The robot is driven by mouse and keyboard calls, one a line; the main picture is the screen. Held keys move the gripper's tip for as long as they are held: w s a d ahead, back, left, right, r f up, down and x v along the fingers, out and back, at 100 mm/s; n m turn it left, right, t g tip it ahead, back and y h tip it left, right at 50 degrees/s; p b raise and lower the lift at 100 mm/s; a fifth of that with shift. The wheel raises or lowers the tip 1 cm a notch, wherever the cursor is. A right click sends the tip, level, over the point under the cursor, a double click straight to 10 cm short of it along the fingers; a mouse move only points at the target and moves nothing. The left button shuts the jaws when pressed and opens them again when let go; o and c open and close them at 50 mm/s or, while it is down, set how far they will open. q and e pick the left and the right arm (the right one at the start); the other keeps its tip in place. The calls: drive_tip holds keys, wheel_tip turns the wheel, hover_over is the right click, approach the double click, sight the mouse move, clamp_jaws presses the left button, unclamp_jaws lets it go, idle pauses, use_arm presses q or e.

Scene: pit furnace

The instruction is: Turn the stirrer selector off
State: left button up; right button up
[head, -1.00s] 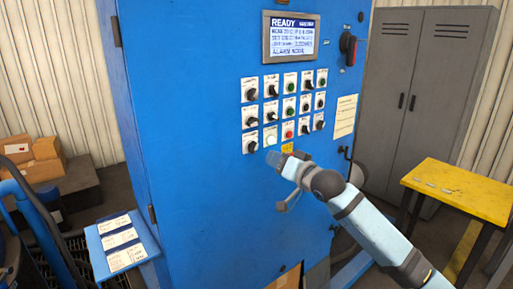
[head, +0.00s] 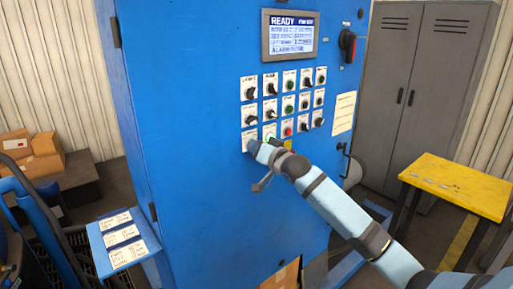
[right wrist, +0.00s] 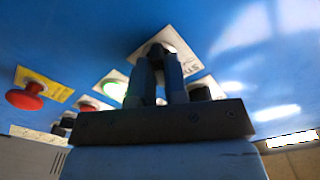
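A blue control cabinet (head: 220,215) carries rows of knobs and buttons; the head view does not let me read which label says stirrer. My right gripper (head: 252,147) is at the lower left selector (head: 246,140) of the panel and mostly hides it. In the right wrist view, the two fingers (right wrist: 160,68) point at the dark knob of this selector (right wrist: 157,49), on a pale label plate. The fingers are close together with a narrow gap at the knob; whether they grip it is unclear. My left gripper is out of view.
Beside that selector are a lit green button (right wrist: 112,88) and a red mushroom button (right wrist: 27,96). A display (head: 290,36) reading READY is above. A yellow table (head: 458,185) and grey lockers (head: 425,100) stand right; a label shelf (head: 125,243) juts out lower left.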

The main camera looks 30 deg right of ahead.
clamp_jaws()
drive_tip(key=shift+n+p, duration=2.2)
drive_tip(key=shift+n, duration=3.8)
